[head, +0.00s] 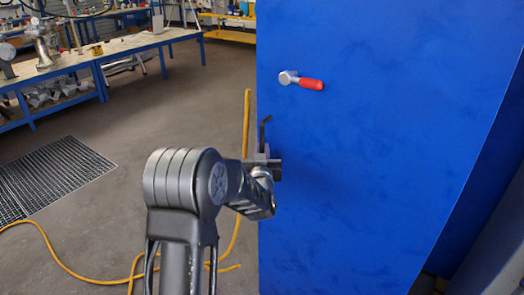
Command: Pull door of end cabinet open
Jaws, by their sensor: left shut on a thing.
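The blue cabinet door (370,150) fills the right half of the head view as a tall flat panel. A lever with a red grip (311,84) sticks out from its upper left part. A slim black handle (264,132) stands upright near the door's left edge, below the lever. My left gripper (266,168) is at this edge, shut on the black handle; its fingers and the lower part of the handle are partly hidden by my wrist. My right gripper is not in view.
A yellow hose (245,130) runs along the floor left of the door. A floor grate (62,175) lies at the left. Workbenches (130,42) with blue frames stand at the back left. The grey floor between them and the door is mostly clear.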

